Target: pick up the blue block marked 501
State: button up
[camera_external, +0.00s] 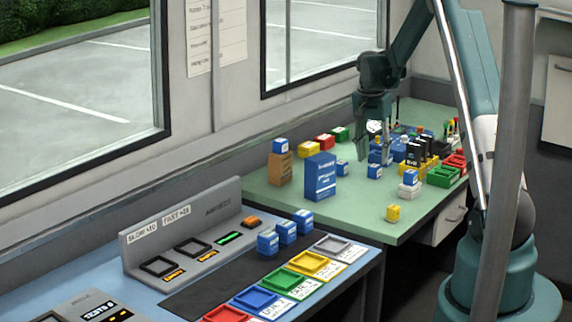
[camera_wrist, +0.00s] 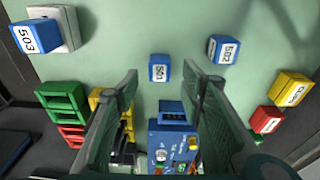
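The blue block marked 501 (camera_wrist: 159,68) stands on the green table, its white label showing in the wrist view. It appears to be the small blue block (camera_external: 374,171) below and in front of my gripper in the external view. My gripper (camera_external: 373,150) points down over the table, its fingers apart with nothing held. In the wrist view the fingertips (camera_wrist: 162,75) frame block 501 from either side; the block seems to lie beyond the tips, but the exact gap is unclear.
Block 502 (camera_wrist: 223,48) is close by on the right, and block 503 (camera_wrist: 32,37) sits on a white block. A blue device (camera_wrist: 172,140) lies beneath the fingers. Green trays (camera_wrist: 63,101) and a yellow block (camera_wrist: 290,89) stand to the sides. Green table is clear above block 501.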

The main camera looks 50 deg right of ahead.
aim_at(375, 165)
jog(key=shift+f, duration=0.15)
jog(key=shift+d+f+b, duration=0.2)
jog(key=shift+f+b, duration=0.05)
jog(key=shift+f, duration=1)
jog(key=shift+d+f+b, duration=0.2)
jog(key=shift+f, duration=1)
jog(key=c, duration=1)
